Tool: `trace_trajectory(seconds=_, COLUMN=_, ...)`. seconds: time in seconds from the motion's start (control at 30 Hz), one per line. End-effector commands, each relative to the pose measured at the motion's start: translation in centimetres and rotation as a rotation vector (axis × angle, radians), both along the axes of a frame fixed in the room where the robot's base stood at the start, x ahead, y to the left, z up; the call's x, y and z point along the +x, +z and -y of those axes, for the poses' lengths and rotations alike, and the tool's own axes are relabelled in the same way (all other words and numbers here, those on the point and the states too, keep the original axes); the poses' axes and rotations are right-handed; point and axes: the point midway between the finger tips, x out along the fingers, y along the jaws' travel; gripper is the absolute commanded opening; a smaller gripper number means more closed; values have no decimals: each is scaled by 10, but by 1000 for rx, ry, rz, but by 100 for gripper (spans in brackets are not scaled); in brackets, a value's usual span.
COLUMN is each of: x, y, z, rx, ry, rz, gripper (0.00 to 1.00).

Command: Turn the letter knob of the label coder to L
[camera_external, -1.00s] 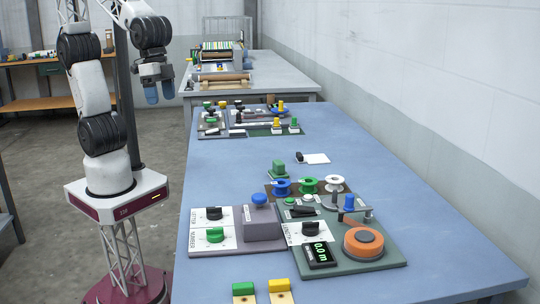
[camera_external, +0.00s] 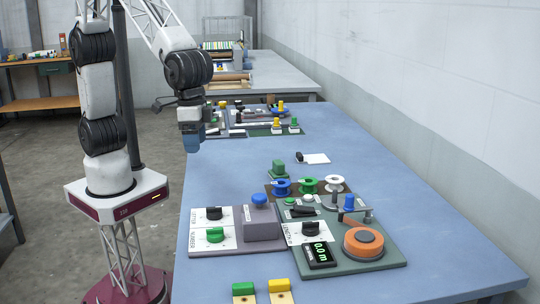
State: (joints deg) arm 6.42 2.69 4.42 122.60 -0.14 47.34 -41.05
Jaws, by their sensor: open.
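The label coder (camera_external: 262,224) is a grey box on a grey base plate with a blue knob on top, on the blue table. On the white panel at its left are the black letter knob (camera_external: 214,213), at the label LETTER, and below it a green knob (camera_external: 215,235) at the label NUMBER. The letter that the black knob points at is too small to read. My gripper (camera_external: 192,142) is open and empty. It hangs pointing down near the table's left edge, above and behind the coder, well apart from the letter knob.
Yellow and green blocks (camera_external: 279,286) lie at the front edge.

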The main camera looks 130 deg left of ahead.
Motion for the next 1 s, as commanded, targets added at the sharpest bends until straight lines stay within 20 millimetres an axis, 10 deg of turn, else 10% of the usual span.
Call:
trace_trajectory(seconds=0.5, x=76, y=-69, z=28, rx=2, ry=159, rz=-47, gripper=69)
trace_trajectory(seconds=1.0, x=84, y=-77, z=31, rx=4, ry=180, rz=-52, gripper=69)
